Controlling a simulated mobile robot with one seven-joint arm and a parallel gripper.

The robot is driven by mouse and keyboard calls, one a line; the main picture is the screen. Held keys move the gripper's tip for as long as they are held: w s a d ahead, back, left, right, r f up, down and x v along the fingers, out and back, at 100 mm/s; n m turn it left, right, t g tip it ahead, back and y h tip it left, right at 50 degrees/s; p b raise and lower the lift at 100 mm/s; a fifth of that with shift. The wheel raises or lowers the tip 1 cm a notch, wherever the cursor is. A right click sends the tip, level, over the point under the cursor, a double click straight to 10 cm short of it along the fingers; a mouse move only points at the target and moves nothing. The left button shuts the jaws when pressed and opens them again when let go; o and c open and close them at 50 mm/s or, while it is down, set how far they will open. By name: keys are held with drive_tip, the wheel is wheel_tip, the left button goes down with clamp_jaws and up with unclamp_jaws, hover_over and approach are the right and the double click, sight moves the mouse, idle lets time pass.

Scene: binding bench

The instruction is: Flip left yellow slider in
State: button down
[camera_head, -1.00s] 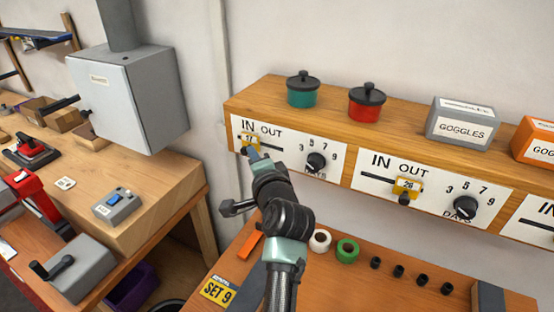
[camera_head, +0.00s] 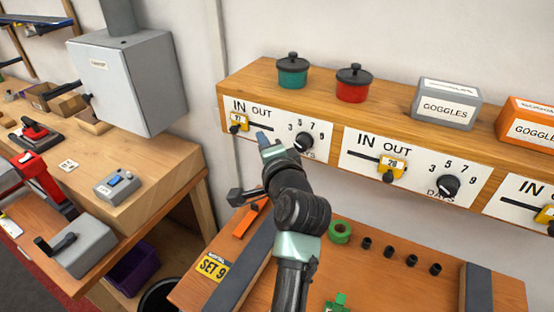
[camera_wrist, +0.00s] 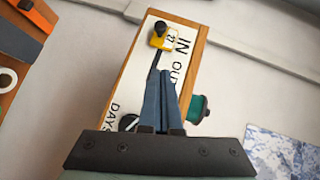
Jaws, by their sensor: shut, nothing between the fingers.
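The left yellow slider (camera_head: 239,121), marked 27 with a black knob, sits at the IN end of its slot on the leftmost white panel (camera_head: 275,112). In the wrist view the slider (camera_wrist: 163,38) shows beyond the fingertips, under the word IN. My gripper (camera_head: 262,138) is shut and empty, its blue-grey fingers together. It is to the right of the slider, in front of the OUT side of the slot, apart from the slider. In the wrist view the closed fingertips (camera_wrist: 163,75) point along the slot toward the slider.
A black dial (camera_head: 303,142) is just right of my gripper. A second yellow slider (camera_head: 391,166) is on the middle panel. A teal pot (camera_head: 292,72), a red pot (camera_head: 353,85) and a grey goggles box (camera_head: 445,105) stand on the shelf above.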

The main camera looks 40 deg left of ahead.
drive_tip(key=v, duration=0.2)
drive_tip(key=b+v, duration=0.1)
drive_tip(key=v, duration=0.2)
drive_tip(key=shift+s+d, duration=0.1)
drive_tip(key=shift+s, duration=0.4)
drive_tip(key=shift+d, duration=0.15)
drive_tip(key=w+d+r+n+t+h, duration=0.35)
drive_tip(key=d+r+t, duration=0.55)
drive_tip(key=d+r, duration=0.75)
drive_tip(key=s+d+r+t+h, duration=0.4)
drive_tip(key=d+r, duration=0.3)
drive_tip(key=r, duration=0.2)
drive_tip(key=s+d+r+t+h, duration=0.5)
drive_tip(key=d+r, duration=0.3)
drive_tip(key=r, duration=0.2)
drive_tip(key=shift+s+n+t+h, duration=0.3)
drive_tip(key=shift+s+n+h, duration=0.15)
drive_tip(key=shift+s, duration=0.45)
